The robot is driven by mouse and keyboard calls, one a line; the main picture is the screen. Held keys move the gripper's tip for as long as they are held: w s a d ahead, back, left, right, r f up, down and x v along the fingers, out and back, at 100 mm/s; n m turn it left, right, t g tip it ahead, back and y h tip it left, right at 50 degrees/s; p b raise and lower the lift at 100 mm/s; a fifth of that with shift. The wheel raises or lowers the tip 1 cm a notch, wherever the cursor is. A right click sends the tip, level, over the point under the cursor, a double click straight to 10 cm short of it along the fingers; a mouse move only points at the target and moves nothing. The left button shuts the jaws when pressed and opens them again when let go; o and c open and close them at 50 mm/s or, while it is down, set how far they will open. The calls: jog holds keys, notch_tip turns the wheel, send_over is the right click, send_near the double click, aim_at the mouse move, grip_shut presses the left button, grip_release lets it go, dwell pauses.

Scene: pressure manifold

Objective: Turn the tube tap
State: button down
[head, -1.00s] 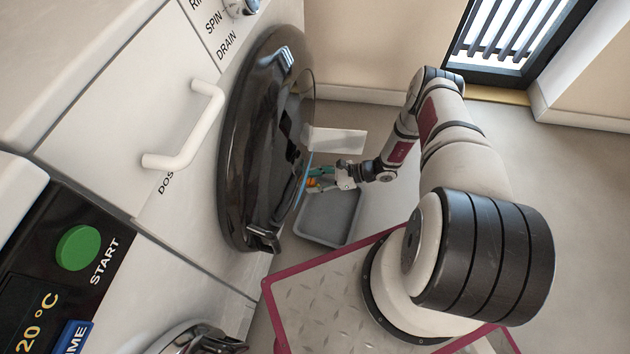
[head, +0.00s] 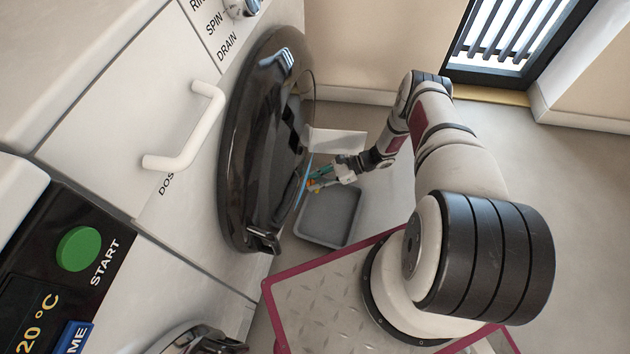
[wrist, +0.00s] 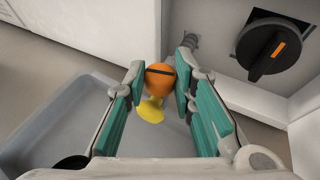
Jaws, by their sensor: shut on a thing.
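The tube tap shows in the wrist view as a rounded orange piece (wrist: 160,80) with a dark band across it. A yellow piece (wrist: 151,110) shows just below the orange one. My gripper (wrist: 162,72) has its teal-lined fingers on both sides of the orange piece and is shut on it. In the head view my gripper (head: 322,179) is low beside the machine's front, near the round black door; the orange and yellow are tiny there. The tube's path behind the fingers is hidden.
A grey tray (head: 331,218) lies on the floor under my gripper. A black knob (wrist: 269,48) with an orange mark sits in a recess to the right. The round black door (head: 262,140) and a white flap (head: 338,140) are close to my arm. Open floor lies to the right.

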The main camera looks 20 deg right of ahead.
jog(key=shift+w+n+g, duration=0.2)
jog(key=shift+n+g, duration=1.4)
jog(key=shift+g, duration=0.3)
jog(key=c, duration=1.3)
grip_release()
jog(key=shift+c, duration=0.2)
jog(key=v, duration=1.2)
jog(key=shift+w+d+f, duration=0.1)
